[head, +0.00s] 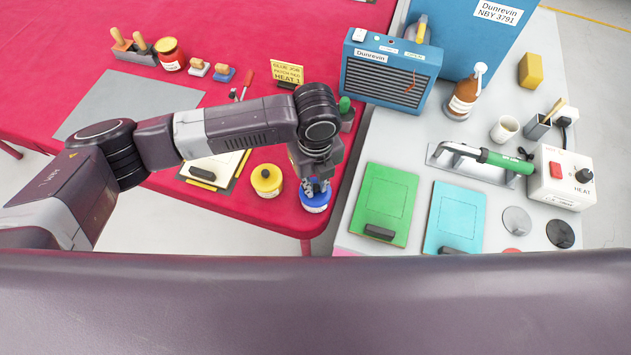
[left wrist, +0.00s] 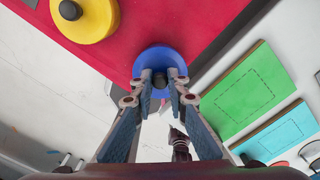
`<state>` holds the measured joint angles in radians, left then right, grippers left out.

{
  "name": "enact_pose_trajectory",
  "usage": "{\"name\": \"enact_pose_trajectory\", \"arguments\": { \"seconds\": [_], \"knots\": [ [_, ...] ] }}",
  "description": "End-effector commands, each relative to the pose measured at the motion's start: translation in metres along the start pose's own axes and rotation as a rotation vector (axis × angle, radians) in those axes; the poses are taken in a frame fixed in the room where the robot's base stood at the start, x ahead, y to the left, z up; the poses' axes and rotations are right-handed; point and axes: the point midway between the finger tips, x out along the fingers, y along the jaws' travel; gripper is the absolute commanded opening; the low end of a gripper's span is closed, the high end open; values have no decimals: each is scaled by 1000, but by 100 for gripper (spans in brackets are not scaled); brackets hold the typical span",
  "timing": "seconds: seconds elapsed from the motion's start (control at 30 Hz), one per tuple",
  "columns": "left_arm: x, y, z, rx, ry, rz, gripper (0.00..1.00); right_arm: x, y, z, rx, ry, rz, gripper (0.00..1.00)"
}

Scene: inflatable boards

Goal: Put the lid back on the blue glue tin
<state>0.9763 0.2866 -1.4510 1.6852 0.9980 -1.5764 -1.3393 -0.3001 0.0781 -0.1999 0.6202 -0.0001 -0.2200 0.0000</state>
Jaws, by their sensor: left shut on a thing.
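The blue glue tin (head: 314,207) stands at the front right corner of the red table, a pale label on its side. My left gripper (head: 318,186) reaches down over it from above. In the left wrist view, the blue lid (left wrist: 156,58) is a round disc with a dark knob (left wrist: 160,79). The left fingertips (left wrist: 158,88) are on both sides of the knob, shut on it. The lid is over the tin and hides its mouth; I cannot tell whether it is seated or slightly above. My right gripper is not in view.
A yellow tin (head: 267,182) stands close on the left, beside a clipboard (head: 213,172). Green (head: 386,203) and cyan (head: 456,216) boards lie on the grey table to the right, across a gap. A blue heater (head: 390,72) stands behind. The table's front edge is near.

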Motion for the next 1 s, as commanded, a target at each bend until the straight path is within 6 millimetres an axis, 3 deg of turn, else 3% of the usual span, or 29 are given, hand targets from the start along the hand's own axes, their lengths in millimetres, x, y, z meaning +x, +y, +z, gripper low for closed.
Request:
{"name": "enact_pose_trajectory", "arguments": {
  "seconds": [1.0],
  "knots": [
    [0,0,0,0,0,-1,0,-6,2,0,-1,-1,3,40]
  ]
}}
